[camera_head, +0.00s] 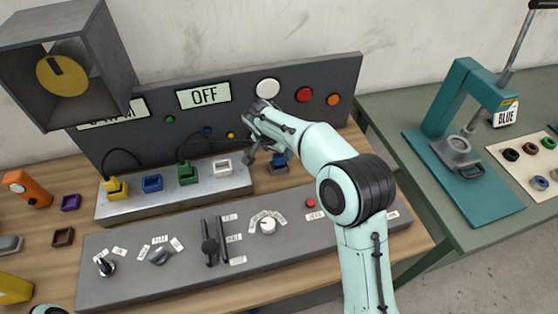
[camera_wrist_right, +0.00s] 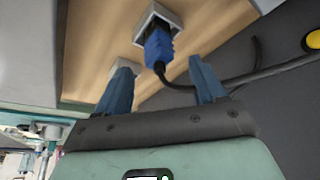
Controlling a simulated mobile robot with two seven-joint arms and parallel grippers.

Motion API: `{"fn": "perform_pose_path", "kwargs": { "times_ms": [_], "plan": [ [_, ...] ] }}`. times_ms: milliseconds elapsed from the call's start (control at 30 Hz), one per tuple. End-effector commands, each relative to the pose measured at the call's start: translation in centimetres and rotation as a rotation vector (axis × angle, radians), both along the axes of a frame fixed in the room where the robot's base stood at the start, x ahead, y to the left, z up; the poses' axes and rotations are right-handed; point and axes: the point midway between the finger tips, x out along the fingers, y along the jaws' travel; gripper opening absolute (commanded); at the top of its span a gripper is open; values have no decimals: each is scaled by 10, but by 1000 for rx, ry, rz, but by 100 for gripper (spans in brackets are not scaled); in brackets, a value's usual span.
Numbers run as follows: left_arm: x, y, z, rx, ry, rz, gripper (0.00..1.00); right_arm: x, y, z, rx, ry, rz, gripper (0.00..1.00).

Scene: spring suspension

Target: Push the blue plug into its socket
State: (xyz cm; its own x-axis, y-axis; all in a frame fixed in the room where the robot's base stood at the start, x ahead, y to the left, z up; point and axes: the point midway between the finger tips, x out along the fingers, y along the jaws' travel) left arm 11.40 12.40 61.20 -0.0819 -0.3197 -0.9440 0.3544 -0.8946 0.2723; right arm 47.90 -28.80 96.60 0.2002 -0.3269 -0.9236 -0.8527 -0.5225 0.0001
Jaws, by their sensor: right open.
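The blue plug (camera_wrist_right: 158,50) shows in the right wrist view, with its dark cable curving away to the right. Its far end meets a grey square-framed piece (camera_wrist_right: 160,18); I cannot tell how it sits there. In the head view a blue piece (camera_head: 279,158), likely the same plug, shows just right of my right gripper (camera_head: 258,142). The blue socket (camera_head: 152,183) is on the pale metal strip, between the yellow and green ones. My right gripper is open, and in the right wrist view its two fingers (camera_wrist_right: 163,88) stand apart with the plug beyond them. My left gripper is out of view.
A yellow plug (camera_head: 116,187), a green plug (camera_head: 187,172) and a white socket (camera_head: 222,167) share the strip. A grey control panel (camera_head: 180,285) with knobs and levers lies in front. The upright dark board (camera_head: 330,75) reads OFF. A teal press (camera_head: 465,150) stands on the right table.

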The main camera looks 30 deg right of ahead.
Motion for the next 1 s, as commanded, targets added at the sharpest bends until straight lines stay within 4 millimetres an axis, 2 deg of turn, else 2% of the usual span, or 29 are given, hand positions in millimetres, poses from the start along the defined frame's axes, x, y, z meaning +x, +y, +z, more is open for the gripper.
{"fn": "perform_pose_path", "kwargs": {
  "times_ms": [33, 200, 433, 467, 600, 633, 867, 1000],
  "plan": [
    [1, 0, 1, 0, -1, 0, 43, 1, -2, -8, 0, 4, -2, 69],
    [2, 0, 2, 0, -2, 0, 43, 5, -7, -23, 1, 1, -1, 69],
    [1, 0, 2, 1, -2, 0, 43, 5, -8, -25, 1, -1, -1, 69],
    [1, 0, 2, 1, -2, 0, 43, 5, -8, -25, 0, -1, 0, 66],
    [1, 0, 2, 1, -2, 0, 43, 5, -8, -24, 1, -1, -1, 20],
    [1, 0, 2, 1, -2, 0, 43, 5, -8, -24, 0, -1, 0, 12],
    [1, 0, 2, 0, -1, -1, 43, 5, -8, -24, 1, -1, -1, 12],
    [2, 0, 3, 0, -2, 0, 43, 6, -8, -15, 0, -2, 0, 12]
  ]
}}
